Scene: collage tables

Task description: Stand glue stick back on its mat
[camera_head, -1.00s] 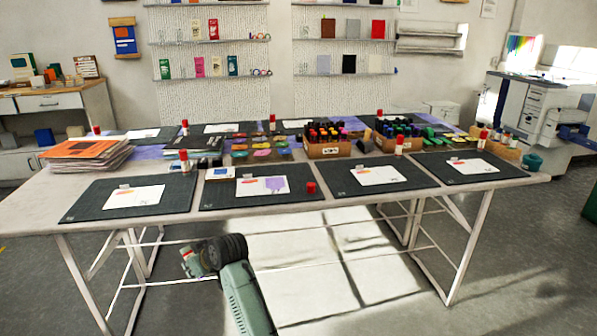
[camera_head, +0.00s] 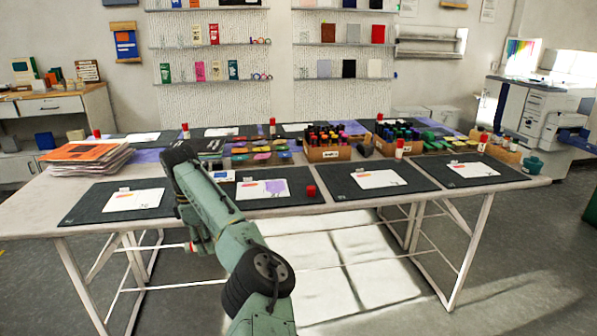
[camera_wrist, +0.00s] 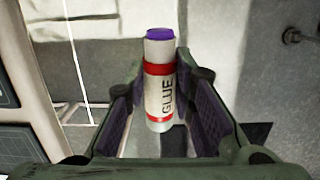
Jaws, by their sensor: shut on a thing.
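In the head view my gripper (camera_head: 193,243) hangs low before the table's front edge, with the glue stick's red and white end (camera_head: 188,247) just showing. The front mat second from left (camera_head: 240,205) holds a sheet with a purple patch (camera_head: 275,188) and a loose red cap (camera_head: 311,191), but no standing glue stick that I can see. My arm covers its left edge.
Other front mats (camera_head: 75,210) bear sheets. Capped glue sticks (camera_head: 400,148) stand by the right-hand mats. Marker crates (camera_head: 325,154) and paint trays (camera_head: 255,160) fill the table's middle. A paper stack (camera_head: 88,160) lies at left.

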